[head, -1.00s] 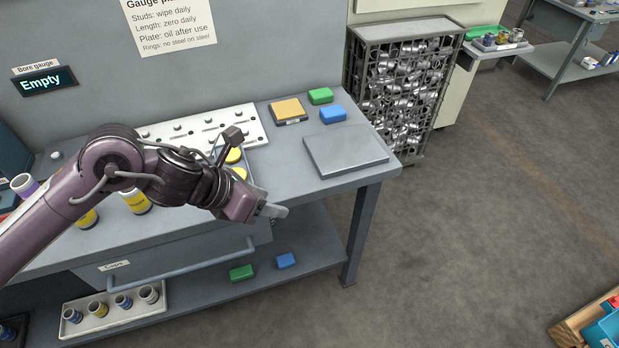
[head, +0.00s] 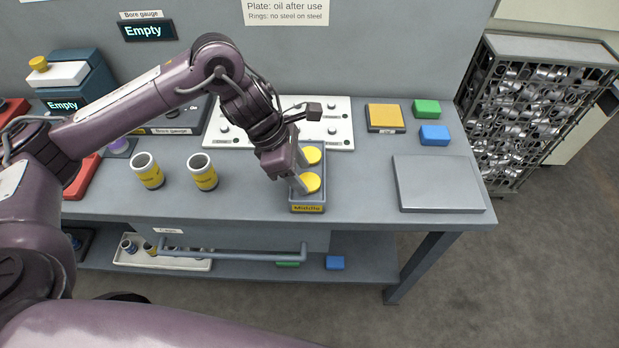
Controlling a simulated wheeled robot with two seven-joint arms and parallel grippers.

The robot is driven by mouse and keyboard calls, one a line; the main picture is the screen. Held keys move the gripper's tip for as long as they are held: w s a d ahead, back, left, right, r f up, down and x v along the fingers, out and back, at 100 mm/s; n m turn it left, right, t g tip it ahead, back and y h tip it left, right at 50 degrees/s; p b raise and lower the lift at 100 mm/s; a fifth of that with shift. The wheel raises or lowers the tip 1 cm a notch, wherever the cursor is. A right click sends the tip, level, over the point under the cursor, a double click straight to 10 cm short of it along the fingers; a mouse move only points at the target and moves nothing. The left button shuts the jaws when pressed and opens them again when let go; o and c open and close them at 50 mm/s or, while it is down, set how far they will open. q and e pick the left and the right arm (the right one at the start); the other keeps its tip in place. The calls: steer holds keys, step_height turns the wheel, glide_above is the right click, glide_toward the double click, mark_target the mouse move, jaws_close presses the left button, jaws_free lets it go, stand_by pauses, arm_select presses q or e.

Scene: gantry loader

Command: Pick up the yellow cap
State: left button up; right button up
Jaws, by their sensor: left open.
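Two round yellow caps lie in a small grey tray labelled "Middle" (head: 307,208) on the bench. The far yellow cap (head: 313,155) shows just right of my left gripper, and the near yellow cap (head: 311,182) lies at its fingertips. My left gripper (head: 299,185) is open and points down over the tray's left side. Its finger partly covers the near cap's left edge. I cannot tell whether it touches the cap. Another yellow knob or cap (head: 38,63) sits on a device at the far left. My right gripper is out of view.
Two cups with yellow bands (head: 149,171) (head: 203,173) stand left of the tray. A white plate with studs (head: 339,121) lies behind it. A grey plate (head: 437,184), a yellow pad (head: 384,117), and green (head: 427,108) and blue (head: 435,135) blocks lie to the right. A drawer handle (head: 232,252) juts out in front.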

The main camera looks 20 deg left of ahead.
mark_target(304, 181)
arm_select(q)
steer(key=shift+x, duration=0.85)
steer(key=c, duration=0.6)
steer(key=shift+r, duration=0.15)
steer(key=shift+r, duration=0.55)
step_height(304, 181, up, 19)
steer(key=p, duration=0.2)
steer(key=shift+f+p, duration=0.15)
steer(key=shift+p, duration=0.15)
